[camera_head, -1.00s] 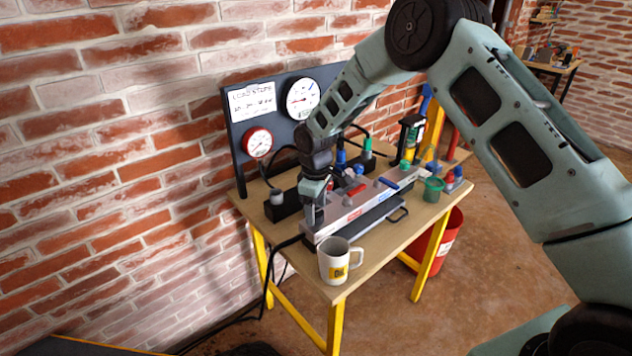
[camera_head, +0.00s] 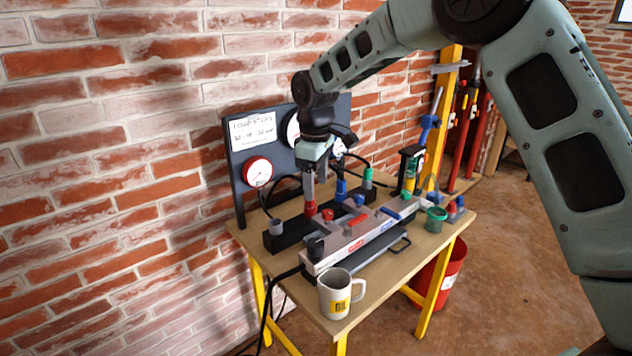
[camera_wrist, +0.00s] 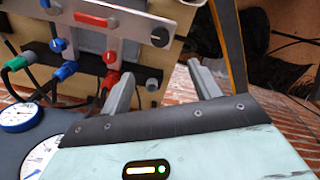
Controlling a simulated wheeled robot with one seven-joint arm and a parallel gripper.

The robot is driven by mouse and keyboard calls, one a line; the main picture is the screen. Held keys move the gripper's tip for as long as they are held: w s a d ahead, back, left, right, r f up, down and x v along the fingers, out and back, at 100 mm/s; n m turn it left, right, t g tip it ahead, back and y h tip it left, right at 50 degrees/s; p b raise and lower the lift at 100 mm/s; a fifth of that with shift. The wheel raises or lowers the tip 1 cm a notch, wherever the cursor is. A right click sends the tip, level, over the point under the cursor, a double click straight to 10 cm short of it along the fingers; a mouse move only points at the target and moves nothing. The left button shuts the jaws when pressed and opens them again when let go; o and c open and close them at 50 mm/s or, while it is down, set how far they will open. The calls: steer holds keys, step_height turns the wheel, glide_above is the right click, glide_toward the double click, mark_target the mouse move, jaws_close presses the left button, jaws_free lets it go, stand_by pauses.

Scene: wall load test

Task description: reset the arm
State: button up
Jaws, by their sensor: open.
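My gripper (camera_head: 312,182) hangs from my bent arm over the back left part of the workbench, in front of the dark gauge panel. In the wrist view my gripper (camera_wrist: 158,82) shows two grey fingers spread apart with nothing held between them. A red hose connector (camera_wrist: 110,80) appears beside the left finger in that view; I cannot tell whether they touch. In the head view the red connector (camera_head: 311,208) shows just below my gripper, on a black block. My gripper's body partly hides the panel.
A grey manifold (camera_head: 350,248) with coloured knobs lies on the wooden workbench (camera_head: 385,282). A white mug (camera_head: 335,297) stands at its front edge. A gauge panel (camera_head: 240,190) stands behind, close to the brick wall. A red bucket (camera_head: 447,275) is under the bench. Open floor lies to the right.

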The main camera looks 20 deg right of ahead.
stand_by(0.3)
steer(key=s+a+r, duration=0.2)
steer(key=s+a, duration=0.2)
steer(key=s, duration=0.6)
steer(key=s+a+r, duration=0.1)
steer(key=s+a, duration=0.4)
steer(key=s, duration=0.4)
steer(key=s+d+f+m, duration=0.2)
steer(key=s+d, duration=0.1)
steer(key=s, duration=1.6)
steer(key=shift+s+f+y, duration=0.2)
steer(key=shift+s+y, duration=0.15)
steer(key=shift+y, duration=0.05)
